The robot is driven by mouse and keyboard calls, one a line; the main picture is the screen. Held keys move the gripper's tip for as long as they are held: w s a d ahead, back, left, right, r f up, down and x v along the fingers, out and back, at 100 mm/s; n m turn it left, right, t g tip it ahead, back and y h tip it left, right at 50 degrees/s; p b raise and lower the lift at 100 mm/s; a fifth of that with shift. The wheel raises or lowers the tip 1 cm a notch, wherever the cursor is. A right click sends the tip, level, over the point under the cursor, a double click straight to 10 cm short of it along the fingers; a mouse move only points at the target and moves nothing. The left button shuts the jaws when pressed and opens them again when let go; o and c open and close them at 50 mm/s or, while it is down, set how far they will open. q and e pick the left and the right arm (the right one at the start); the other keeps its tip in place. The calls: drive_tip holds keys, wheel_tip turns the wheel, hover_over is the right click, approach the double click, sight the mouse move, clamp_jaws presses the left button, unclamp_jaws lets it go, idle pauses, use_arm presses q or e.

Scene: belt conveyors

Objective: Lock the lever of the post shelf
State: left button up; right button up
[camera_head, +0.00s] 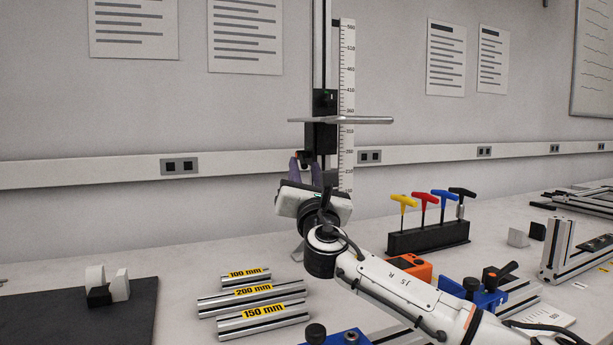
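The post shelf stands at the back of the bench, with an upright post, a white height scale (347,85) and a black carriage (325,103). Its flat grey shelf plate (345,120) sticks out level on both sides of the post. My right gripper (306,160) comes up from the lower right and is just below the plate, in front of the post. A small dark-red part shows by its fingertips; I cannot tell if it is the lever, or if the fingers touch it. The lever is not clearly visible. My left gripper is not in view.
A black stand with coloured hex keys (428,237) is right of the post. Labelled metal bars (252,303) lie in front. A dark mat (60,320) with white and black blocks is at left. Blue clamps (485,293) and an orange box (405,268) are near my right arm.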

drive_tip(key=v, duration=0.7)
drive_tip(key=shift+s, duration=0.15)
